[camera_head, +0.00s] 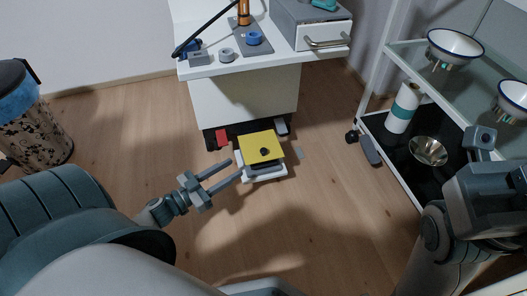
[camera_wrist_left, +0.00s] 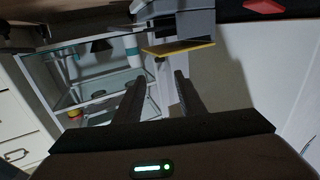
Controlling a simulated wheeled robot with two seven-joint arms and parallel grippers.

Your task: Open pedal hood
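The pedal hood, a yellow square plate (camera_head: 250,142) with a dark round spot at its middle, sits over a grey and white pedal base (camera_head: 266,176) on the floor. In the left wrist view the hood shows edge-on as a thin yellow strip (camera_wrist_left: 180,47) beyond the fingertips. My left gripper (camera_head: 236,168) is open and empty, its fingertips close to the left side of the pedal. It also shows open in the left wrist view (camera_wrist_left: 158,78). I cannot tell whether it touches the pedal. My right gripper (camera_head: 482,145) is at the right edge, its fingers unclear.
A white cabinet (camera_head: 245,95) stands behind the pedal, with a red pedal (camera_head: 222,137) at its foot. A shelf cart (camera_head: 408,187) with bowls and a paper roll stands right. A patterned bin (camera_head: 38,125) stands left. The floor between is mostly clear.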

